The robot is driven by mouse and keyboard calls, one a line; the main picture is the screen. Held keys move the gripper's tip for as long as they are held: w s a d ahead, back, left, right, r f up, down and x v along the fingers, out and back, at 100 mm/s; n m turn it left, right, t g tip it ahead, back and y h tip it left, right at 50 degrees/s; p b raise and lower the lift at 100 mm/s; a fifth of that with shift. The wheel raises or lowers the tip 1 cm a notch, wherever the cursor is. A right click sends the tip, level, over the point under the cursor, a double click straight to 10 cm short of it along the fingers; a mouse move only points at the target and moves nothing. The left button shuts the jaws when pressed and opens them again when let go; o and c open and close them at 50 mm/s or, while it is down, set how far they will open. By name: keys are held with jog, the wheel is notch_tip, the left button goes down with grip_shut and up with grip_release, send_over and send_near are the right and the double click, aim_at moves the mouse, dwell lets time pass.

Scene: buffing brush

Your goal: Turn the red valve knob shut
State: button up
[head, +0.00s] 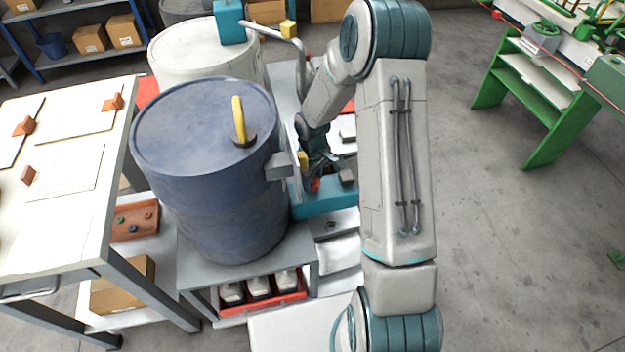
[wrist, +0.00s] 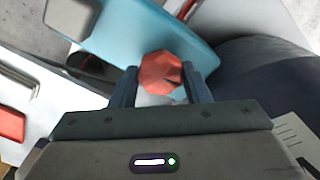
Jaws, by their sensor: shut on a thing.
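The red valve knob (wrist: 160,74) is a faceted red piece in the wrist view, between the two fingers of my gripper (wrist: 164,88). The fingers are shut on it, one at each side. Behind the knob is a teal surface (wrist: 115,30). In the head view my gripper (head: 314,178) is to the right of the blue drum (head: 215,200), low over a teal part (head: 325,203). A small bit of the red knob (head: 314,184) shows there; the rest is hidden by my gripper.
The blue drum with a yellow handle (head: 239,120) stands close to the left of my gripper. A white drum (head: 190,62) and a bent pipe (head: 275,33) are behind. A white-topped bench (head: 60,215) is at left. The floor (head: 510,250) at right is clear.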

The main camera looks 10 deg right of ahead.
aim_at(312, 180)
jog(key=shift+a+m+b, duration=0.1)
jog(key=shift+m+b, duration=0.35)
jog(key=shift+m, duration=0.85)
jog(key=o, duration=1)
jog(key=shift+c, duration=0.2)
notch_tip(312, 180, up, 14)
jog(key=p, duration=0.1)
